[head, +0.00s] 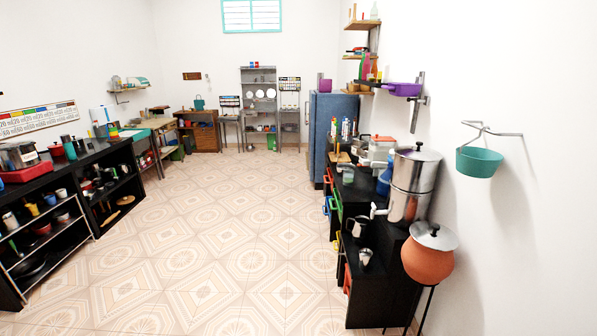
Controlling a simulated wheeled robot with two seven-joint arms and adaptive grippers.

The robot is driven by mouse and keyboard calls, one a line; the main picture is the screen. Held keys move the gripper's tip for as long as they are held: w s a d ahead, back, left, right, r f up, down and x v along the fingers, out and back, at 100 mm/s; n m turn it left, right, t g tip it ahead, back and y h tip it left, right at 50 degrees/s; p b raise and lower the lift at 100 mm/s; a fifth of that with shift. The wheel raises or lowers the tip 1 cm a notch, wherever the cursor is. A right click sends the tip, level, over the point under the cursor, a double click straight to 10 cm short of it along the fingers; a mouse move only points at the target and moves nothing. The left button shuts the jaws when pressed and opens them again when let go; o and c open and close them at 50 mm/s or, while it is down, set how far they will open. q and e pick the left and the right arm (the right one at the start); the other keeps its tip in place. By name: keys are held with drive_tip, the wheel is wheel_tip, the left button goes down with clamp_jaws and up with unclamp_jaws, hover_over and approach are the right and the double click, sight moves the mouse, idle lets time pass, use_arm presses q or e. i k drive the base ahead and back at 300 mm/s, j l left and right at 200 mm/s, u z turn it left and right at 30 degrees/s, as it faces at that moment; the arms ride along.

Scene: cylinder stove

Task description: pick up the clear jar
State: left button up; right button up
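No thing in the head view is plain enough for me to name it surely as the clear jar. A small pale, shiny vessel (366,257) stands near the front end of the black counter (385,262) on the right; it is too small to tell whether it is glass or metal. A larger shiny jug-like vessel (361,229) stands just behind it. Neither of my grippers is in view.
A steel water filter (412,187) stands on the right counter, and an orange clay pot (428,262) on a stand is at its near end. Coloured drawer handles stick out on its left side. A black shelf (70,209) lines the left. The tiled floor (220,230) between is clear.

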sight(348, 174)
drive_tip(key=i, duration=0.8)
drive_tip(key=i+z, duration=0.1)
drive_tip(key=i, duration=0.3)
drive_tip(key=i+j+z, duration=0.15)
drive_tip(key=i, duration=0.25)
drive_tip(key=i+j+z, duration=0.15)
drive_tip(key=i+z, duration=0.25)
drive_tip(key=i+j+z, duration=0.25)
drive_tip(key=z, duration=0.2)
drive_tip(key=i+j+z, duration=0.6)
drive_tip(key=j+z, duration=0.2)
drive_tip(key=i+j+z, duration=0.15)
drive_tip(key=j+z, duration=0.3)
drive_tip(key=j, duration=0.15)
